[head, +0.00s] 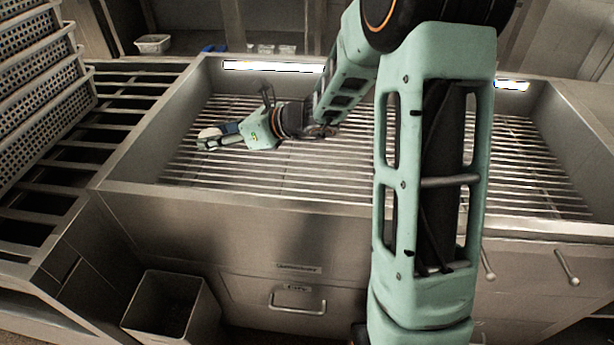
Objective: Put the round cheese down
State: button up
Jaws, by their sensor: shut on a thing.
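My gripper (214,138) is at the left part of the sunken metal basin, above its slatted rack. It points left and is shut on a small pale thing, the round cheese (208,132), which shows at the fingertips. The fingers partly hide the cheese, and it is too small here to make out its full shape. A dark blue patch shows beside it, between the fingers. I cannot tell whether the cheese touches the slats.
The slatted rack (300,178) looks bare around my gripper, inside raised metal walls. Stacked perforated baskets (40,95) stand at the left. A white basket (153,43) and several small containers sit behind the basin. An open bin (170,305) stands below in front.

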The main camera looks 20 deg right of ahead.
jog(key=a+b, duration=0.2)
jog(key=a+f+b, duration=0.1)
jog(key=a, duration=0.1)
jog(key=shift+w, duration=0.3)
jog(key=w+d+f+b, duration=0.1)
jog(key=w+d+f, duration=0.3)
jog(key=w, duration=0.4)
jog(key=b, duration=0.2)
send_over(234, 153)
jog(key=f, duration=0.4)
jog(key=shift+s+a+f, duration=0.25)
jog(key=shift+s+f, duration=0.15)
jog(key=shift+w+f, duration=0.15)
jog(key=shift+f, duration=0.1)
jog(key=shift+w+d+f+b, duration=0.1)
jog(key=shift+f+b, duration=0.05)
jog(key=shift+f, duration=0.7)
jog(key=shift+w+d+f+b, duration=0.1)
jog(key=shift+f+b, duration=0.05)
jog(key=shift+f, duration=0.7)
jog(key=shift+f, duration=0.1)
jog(key=o, duration=1.2)
jog(key=shift+c, duration=0.2)
